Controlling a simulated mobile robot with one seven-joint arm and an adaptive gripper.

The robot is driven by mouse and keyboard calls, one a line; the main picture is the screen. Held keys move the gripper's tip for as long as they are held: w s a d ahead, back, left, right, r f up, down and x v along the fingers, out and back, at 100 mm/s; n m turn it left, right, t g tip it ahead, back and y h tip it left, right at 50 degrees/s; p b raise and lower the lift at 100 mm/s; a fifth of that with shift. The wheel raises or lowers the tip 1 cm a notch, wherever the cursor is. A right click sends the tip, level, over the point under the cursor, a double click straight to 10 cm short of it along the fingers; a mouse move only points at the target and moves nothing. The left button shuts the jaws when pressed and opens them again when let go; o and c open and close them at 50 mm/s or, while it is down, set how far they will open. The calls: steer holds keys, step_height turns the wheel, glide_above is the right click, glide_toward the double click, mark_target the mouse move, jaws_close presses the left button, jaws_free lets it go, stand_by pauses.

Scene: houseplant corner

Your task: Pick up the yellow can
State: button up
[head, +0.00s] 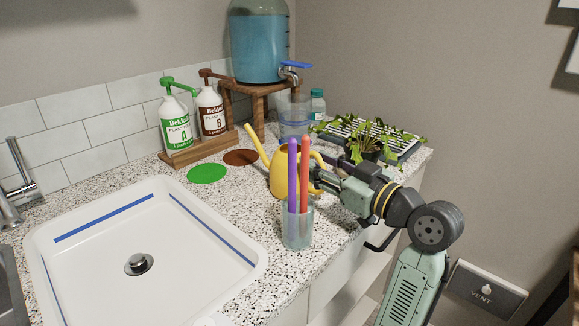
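The yellow can (279,178) is a watering can standing on the speckled counter (225,218), near its right side. Its spout points up and to the left. My gripper (322,180) reaches in from the right to the can's right side, by its handle. The fingertips are small and partly hidden, so I cannot tell whether they are open or shut, or whether they touch the can. A clear cup (298,232) with a purple stick (293,170) and a red stick (304,178) stands in front of the can and hides part of it.
A white sink (90,270) fills the left front. Two pump bottles, green-labelled (176,128) and brown-labelled (211,112), stand at the back.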

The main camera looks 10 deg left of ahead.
jaws_close()
stand_by(0.4)
stand_by(0.7)
